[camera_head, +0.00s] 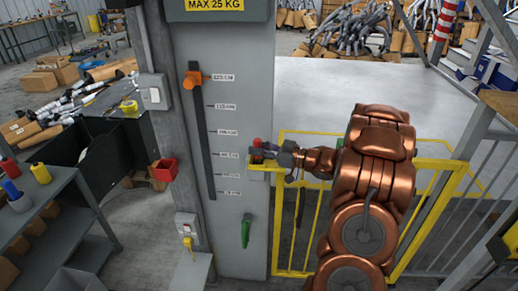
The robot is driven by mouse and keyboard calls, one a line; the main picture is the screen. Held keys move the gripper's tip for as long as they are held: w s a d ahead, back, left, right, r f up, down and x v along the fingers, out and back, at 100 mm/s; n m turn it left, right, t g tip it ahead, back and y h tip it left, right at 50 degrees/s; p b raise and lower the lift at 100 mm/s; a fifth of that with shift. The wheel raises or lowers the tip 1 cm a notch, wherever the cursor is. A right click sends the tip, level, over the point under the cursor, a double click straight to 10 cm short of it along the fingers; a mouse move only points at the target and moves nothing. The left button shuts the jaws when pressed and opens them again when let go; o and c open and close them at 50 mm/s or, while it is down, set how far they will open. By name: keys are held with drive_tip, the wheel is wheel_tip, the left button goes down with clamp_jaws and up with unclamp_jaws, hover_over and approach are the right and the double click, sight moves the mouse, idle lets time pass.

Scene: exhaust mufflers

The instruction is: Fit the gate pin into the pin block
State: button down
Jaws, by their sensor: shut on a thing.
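My gripper (277,155) is at the end of my copper-coloured arm, beside the right edge of the grey column. It is shut on the gate pin, whose red knob (257,142) shows just left of the fingers. A small yellow block (259,166), seemingly the pin block, is directly below the gripper at the top left corner of the yellow gate (322,228). The pin's shaft is hidden, so I cannot tell whether it is inside the block. My arm covers part of the gate.
The grey column (235,120) carries a slotted scale with an orange slider (194,79) and a green handle (246,230). A red box (164,170) is fixed at left. Shelves and a bench with mufflers stand farther left. Railings and stairs are at right.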

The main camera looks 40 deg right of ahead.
drive_tip(key=c, duration=0.9)
unclamp_jaws()
drive_tip(key=shift+s+d, duration=0.1)
drive_tip(key=v, duration=1.1)
drive_tip(key=shift+s+d, duration=0.2)
drive_tip(key=shift+s, duration=0.1)
